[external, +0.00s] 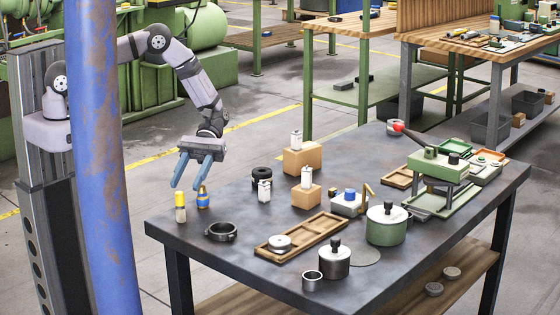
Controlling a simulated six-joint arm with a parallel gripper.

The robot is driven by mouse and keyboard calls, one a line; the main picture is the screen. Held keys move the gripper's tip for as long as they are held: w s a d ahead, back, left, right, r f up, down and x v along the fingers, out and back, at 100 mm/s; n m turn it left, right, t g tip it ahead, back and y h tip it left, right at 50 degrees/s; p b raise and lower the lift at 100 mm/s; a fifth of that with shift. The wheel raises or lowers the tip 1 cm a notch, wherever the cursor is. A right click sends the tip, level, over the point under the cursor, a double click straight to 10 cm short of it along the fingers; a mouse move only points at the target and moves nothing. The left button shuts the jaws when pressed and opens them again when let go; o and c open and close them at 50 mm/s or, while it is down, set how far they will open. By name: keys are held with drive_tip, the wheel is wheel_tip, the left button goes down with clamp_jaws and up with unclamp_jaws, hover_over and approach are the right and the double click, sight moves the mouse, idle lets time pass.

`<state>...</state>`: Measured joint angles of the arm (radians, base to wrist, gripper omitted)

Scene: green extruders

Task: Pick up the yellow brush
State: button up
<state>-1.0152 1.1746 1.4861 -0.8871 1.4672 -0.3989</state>
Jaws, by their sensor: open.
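A small yellow upright object (180,207), which looks like the yellow brush, stands near the left corner of the dark table. Its bristles are too small to make out. A blue object with a yellowish band (202,198) stands close to its right. My gripper (187,187) points down with its two blue fingers apart and nothing seen between them. The fingertips are just above and around the height of these two objects. I cannot tell how far in depth they are from either one.
The dark table (225,262) holds a black ring (221,231), a wooden tray (302,236), lidded pots (387,225), cardboard boxes (302,158) and a green press (438,165). A blue, rusty post (102,150) stands in front of my arm at the left.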

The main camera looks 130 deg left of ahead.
sight(180, 198)
drive_tip(key=shift+f+p+x, duration=0.2)
drive_tip(key=shift+p+x, duration=1.75)
drive_tip(key=shift+x, duration=1.4)
drive_tip(key=shift+w+d+f, duration=0.15)
drive_tip(key=shift+w+f, duration=0.1)
clamp_jaws()
